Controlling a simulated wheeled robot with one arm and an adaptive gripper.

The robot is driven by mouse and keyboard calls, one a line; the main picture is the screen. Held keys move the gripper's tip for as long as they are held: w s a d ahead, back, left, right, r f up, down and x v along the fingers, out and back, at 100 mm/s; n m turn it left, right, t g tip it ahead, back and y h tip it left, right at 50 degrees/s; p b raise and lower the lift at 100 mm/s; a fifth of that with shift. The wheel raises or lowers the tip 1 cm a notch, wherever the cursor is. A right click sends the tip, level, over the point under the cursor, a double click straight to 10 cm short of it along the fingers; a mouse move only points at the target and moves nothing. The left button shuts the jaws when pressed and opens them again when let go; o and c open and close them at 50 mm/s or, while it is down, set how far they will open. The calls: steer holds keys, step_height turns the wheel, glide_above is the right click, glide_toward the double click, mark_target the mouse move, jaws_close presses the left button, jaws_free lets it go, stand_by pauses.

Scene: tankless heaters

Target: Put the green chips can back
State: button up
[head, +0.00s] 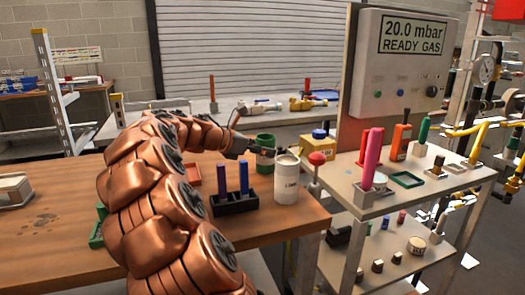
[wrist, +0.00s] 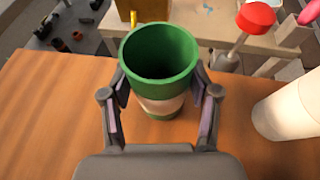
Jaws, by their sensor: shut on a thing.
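The green chips can (head: 265,157) is an open-topped cylinder with a pale band. In the wrist view the green can (wrist: 160,55) is upright between the two fingers of my gripper (wrist: 160,98), which is shut on it. In the head view my gripper (head: 250,149) reaches it from the left. The can is over the wooden table (head: 150,228) near its far edge; I cannot tell whether its base touches the wood.
A white can (head: 286,185) stands close by on the right. A black holder (head: 234,204) with two blue rods is in front. A red-topped post (head: 317,160) and a crowded metal shelf (head: 385,200) are farther right. A red square frame (head: 193,175) lies left of the holder.

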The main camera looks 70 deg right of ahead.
steer(key=o, duration=1.5)
steer(key=shift+f, duration=0.1)
steer(key=shift+c, duration=0.2)
steer(key=p+v, duration=0.2)
steer(key=v, duration=1)
